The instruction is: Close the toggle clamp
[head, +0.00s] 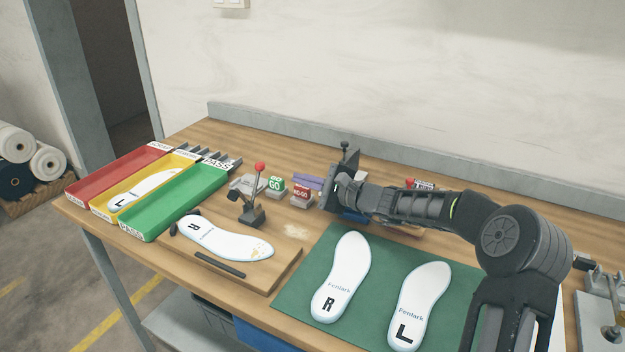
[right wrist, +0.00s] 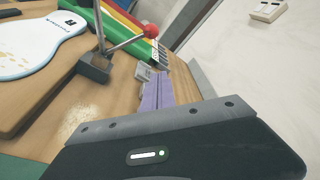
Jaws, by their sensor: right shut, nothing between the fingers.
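The toggle clamp (head: 252,212) stands on a wooden board (head: 266,284) beside a white insole marked R (head: 225,238). Its lever with a red ball knob (head: 260,167) points up in the head view. In the right wrist view the clamp's dark base (right wrist: 94,68) and red knob (right wrist: 151,31) show at the upper left. My right gripper (head: 334,188) is shut and empty, to the right of the clamp and apart from it. The left gripper is out of view.
Red (head: 118,172), yellow (head: 108,203) and green (head: 180,202) trays stand at the left. GO (head: 276,186) and NO-GO (head: 302,196) blocks and a purple block (head: 308,182) lie between clamp and gripper. A green mat (head: 375,280) with two insoles lies in front.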

